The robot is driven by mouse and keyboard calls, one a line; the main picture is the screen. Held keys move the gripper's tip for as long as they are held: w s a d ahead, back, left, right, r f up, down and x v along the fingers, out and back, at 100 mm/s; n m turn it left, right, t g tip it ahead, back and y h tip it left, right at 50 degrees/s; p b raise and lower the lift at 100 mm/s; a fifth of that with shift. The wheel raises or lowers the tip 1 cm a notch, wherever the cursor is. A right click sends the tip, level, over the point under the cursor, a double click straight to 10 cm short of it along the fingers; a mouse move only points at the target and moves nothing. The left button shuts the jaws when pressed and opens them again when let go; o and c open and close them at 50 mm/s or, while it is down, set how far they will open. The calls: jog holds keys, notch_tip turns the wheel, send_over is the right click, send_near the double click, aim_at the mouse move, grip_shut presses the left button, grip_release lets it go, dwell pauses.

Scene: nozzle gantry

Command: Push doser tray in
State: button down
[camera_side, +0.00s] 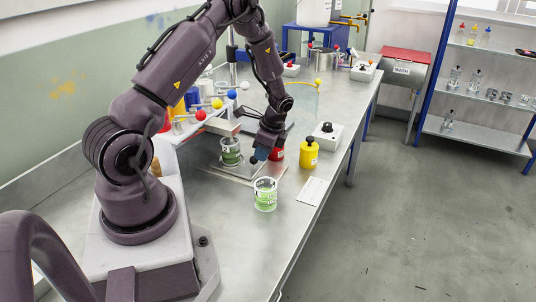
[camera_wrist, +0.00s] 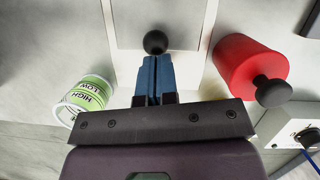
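The doser tray (camera_side: 242,178) is a flat metal plate low on the bench, with a black ball knob (camera_side: 254,160) at its edge. In the wrist view the pale tray (camera_wrist: 160,12) lies at the top, and the knob (camera_wrist: 155,42) is just beyond my fingertips. A beaker with a green label (camera_side: 231,146) stands at the tray, under the dosing gantry. My gripper (camera_side: 261,154) points down beside the knob. Its blue fingers (camera_wrist: 153,62) are together with nothing visible between them. I cannot tell whether they touch the knob.
Another green-labelled beaker (camera_side: 265,196) stands in front of my gripper. A red bottle (camera_side: 278,153) is close behind it, and a yellow bottle (camera_side: 309,154) is farther right. A control box (camera_side: 327,134) stands beyond. The gantry with coloured balls (camera_side: 215,104) is behind the tray.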

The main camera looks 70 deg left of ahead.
jog(key=shift+s, duration=0.1)
jog(key=w+d, duration=0.1)
jog(key=w, duration=0.1)
jog(key=w+d+r, duration=0.1)
jog(key=w, duration=0.1)
jog(key=shift+d, duration=0.2)
jog(key=v, duration=0.9)
jog(key=s+d+r+n+t+h, duration=0.1)
jog(key=s+d+r+n+t, duration=0.2)
jog(key=s+d+r, duration=0.5)
jog(key=s+d+r+n+t+h, duration=0.1)
jog(key=s+d+r+n+t, duration=0.2)
jog(key=s+d+r+t, duration=0.2)
jog(key=s+d+r, duration=0.3)
jog(key=d+r, duration=0.4)
jog(key=d, duration=0.2)
jog(key=shift+r+n, duration=0.3)
jog(key=shift+n, duration=0.1)
jog(key=shift+s, duration=0.15)
